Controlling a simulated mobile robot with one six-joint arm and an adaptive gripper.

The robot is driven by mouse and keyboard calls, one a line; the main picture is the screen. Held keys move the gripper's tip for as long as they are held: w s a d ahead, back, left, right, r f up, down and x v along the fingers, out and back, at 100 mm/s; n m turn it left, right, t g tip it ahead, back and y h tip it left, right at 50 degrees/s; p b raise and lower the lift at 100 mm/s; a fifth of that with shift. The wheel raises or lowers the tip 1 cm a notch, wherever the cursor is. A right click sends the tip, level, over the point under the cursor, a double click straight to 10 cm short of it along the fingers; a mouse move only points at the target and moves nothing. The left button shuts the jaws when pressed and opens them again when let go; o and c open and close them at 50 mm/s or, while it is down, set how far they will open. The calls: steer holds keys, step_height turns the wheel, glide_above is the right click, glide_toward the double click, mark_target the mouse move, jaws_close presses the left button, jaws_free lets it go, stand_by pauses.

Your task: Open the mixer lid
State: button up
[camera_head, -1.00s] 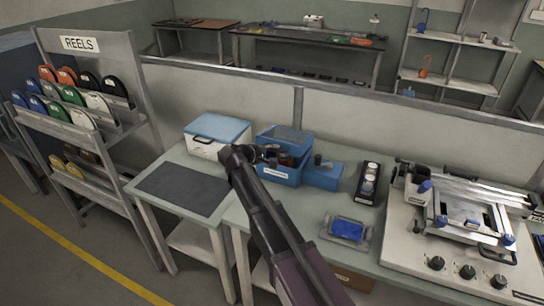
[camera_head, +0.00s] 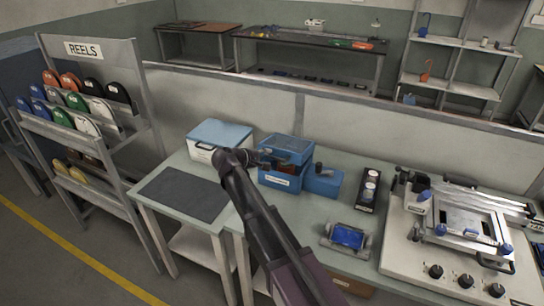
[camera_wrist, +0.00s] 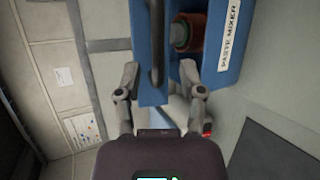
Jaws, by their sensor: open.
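The paste mixer (camera_head: 281,181) is a blue box with a white label on its front, standing on the bench. Its lid (camera_head: 287,145) is raised, with a gap to the body where a reddish jar (camera_wrist: 190,35) shows. In the wrist view the lid (camera_wrist: 149,88) carries a dark handle bar (camera_wrist: 155,45), and the labelled body (camera_wrist: 225,45) lies to its right. My gripper (camera_wrist: 161,75) is open, its fingers either side of the lid's front edge in that view. I cannot tell whether they touch it. In the head view my gripper (camera_head: 258,157) is small, at the mixer's left side.
A white box with a blue lid (camera_head: 219,138) stands left of the mixer, behind a dark mat (camera_head: 184,193). A low wall runs behind.

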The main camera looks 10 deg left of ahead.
steer(key=s+d+f+m+g+y, duration=0.1)
steer(key=s+d+f+m+g, duration=0.2)
steer(key=s+d, duration=0.2)
steer(key=s+d+f+m+g+y+b, duration=0.1)
steer(key=s+d+f+m+g+y, duration=0.1)
steer(key=d, duration=1)
steer(key=s+d+f+m+g+y, duration=0.1)
steer(key=s+d+f+m+g, duration=0.2)
steer(key=s+d+f, duration=0.3)
steer(key=shift+s+d+m+g+y+b, duration=0.15)
steer(key=shift+s+d+m+y+b, duration=0.1)
steer(key=shift+s+d, duration=0.45)
steer(key=shift+s+d+m+g+y+b, duration=0.15)
steer(key=shift+s+d+m, duration=0.1)
steer(key=shift+s+d, duration=0.4)
steer(key=s+d+m+y, duration=0.1)
steer(key=s, duration=0.1)
steer(key=s+d+f+m+g+y, duration=0.1)
steer(key=s+d, duration=0.1)
steer(key=s, duration=0.1)
steer(key=s+d+f+m+y+b, duration=0.1)
steer(key=s+d, duration=0.1)
steer(key=s, duration=0.1)
steer(key=shift+s+f+m+g, duration=0.15)
steer(key=shift+s+m+g, duration=0.05)
steer(key=shift+m+g, duration=0.1)
